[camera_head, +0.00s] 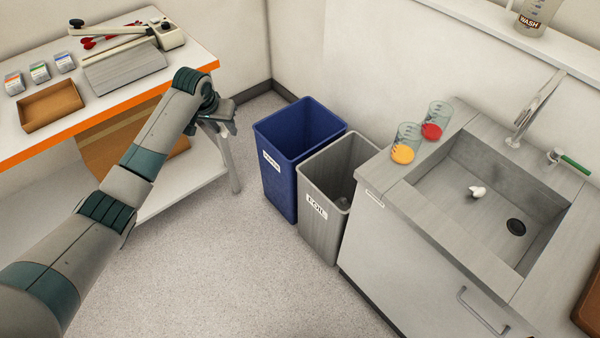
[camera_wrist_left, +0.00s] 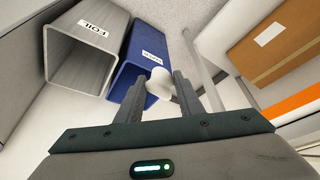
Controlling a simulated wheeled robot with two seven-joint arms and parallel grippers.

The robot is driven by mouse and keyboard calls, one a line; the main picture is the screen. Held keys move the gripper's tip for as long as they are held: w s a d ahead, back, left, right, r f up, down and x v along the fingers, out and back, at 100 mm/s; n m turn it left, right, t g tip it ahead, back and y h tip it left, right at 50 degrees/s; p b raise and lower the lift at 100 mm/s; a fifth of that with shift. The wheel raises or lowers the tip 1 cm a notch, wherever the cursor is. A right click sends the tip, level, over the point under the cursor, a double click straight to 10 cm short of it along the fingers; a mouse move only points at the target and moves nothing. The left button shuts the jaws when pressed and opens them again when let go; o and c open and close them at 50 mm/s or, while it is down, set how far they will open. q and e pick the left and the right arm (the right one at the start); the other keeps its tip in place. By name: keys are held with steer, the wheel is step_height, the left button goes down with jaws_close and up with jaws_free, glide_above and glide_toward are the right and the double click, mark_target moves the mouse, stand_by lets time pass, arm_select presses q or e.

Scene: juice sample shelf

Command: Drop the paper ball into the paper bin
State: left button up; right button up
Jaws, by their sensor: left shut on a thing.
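The white paper ball (camera_wrist_left: 160,84) is between the fingertips of my left gripper (camera_wrist_left: 159,90), which is shut on it. In the head view my left gripper (camera_head: 226,117) is left of the blue bin, above the floor by the table's corner; the ball is hidden there. The blue paper bin (camera_head: 283,180) stands on the floor, open at the top, with a white label. In the left wrist view the blue bin (camera_wrist_left: 140,52) lies just beyond the ball. My right gripper is not in view.
A grey bin labelled FOIL (camera_head: 322,228) stands right beside the blue one, against the sink cabinet (camera_head: 375,255). A white table with an orange edge (camera_head: 105,112) is at left. The sink (camera_head: 455,205) holds a small white object (camera_head: 477,191). Floor in front is clear.

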arm_select(q)
steer(key=shift+s, duration=0.1)
steer(key=shift+s+d, duration=0.1)
steer(key=shift+s, duration=0.4)
steer(key=s+d+r+n+b, duration=0.1)
steer(key=s+d+b, duration=0.1)
steer(key=s, duration=2.2)
steer(key=shift+s+n+y+b, duration=0.3)
steer(key=shift+n+b, duration=0.1)
steer(key=shift+b, duration=0.15)
steer(key=shift+w, duration=0.1)
